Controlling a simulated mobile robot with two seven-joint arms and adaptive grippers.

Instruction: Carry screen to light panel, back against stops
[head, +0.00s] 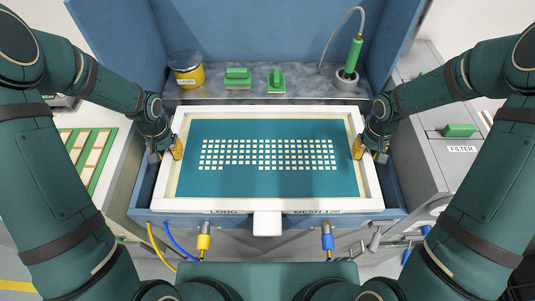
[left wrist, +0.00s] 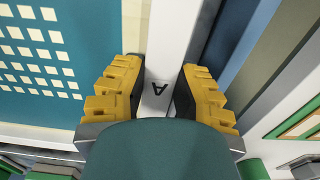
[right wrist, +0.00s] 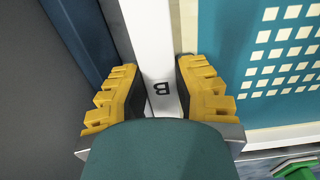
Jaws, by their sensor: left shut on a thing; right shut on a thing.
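The screen (head: 266,185) is a white frame around teal mesh with rows of small pale squares. It is held level over the blue booth. My left gripper (head: 177,147) is shut on the left side bar of its frame; the left wrist view shows the yellow fingers (left wrist: 158,95) either side of the bar by the letter A. My right gripper (head: 358,148) is shut on the right side bar; the right wrist view shows its yellow fingers (right wrist: 158,95) by the letter B. The front bar reads "LONG" and "MESH 120". I cannot make out a light panel or stops.
A grey back ledge (head: 300,95) holds a yellow jar (head: 187,72), two green-handled tools (head: 238,78) (head: 276,80) and a green wand (head: 353,57) in a holder. Blue walls (head: 262,30) close the back and sides. A grey "FILTER" cabinet (head: 462,165) stands right.

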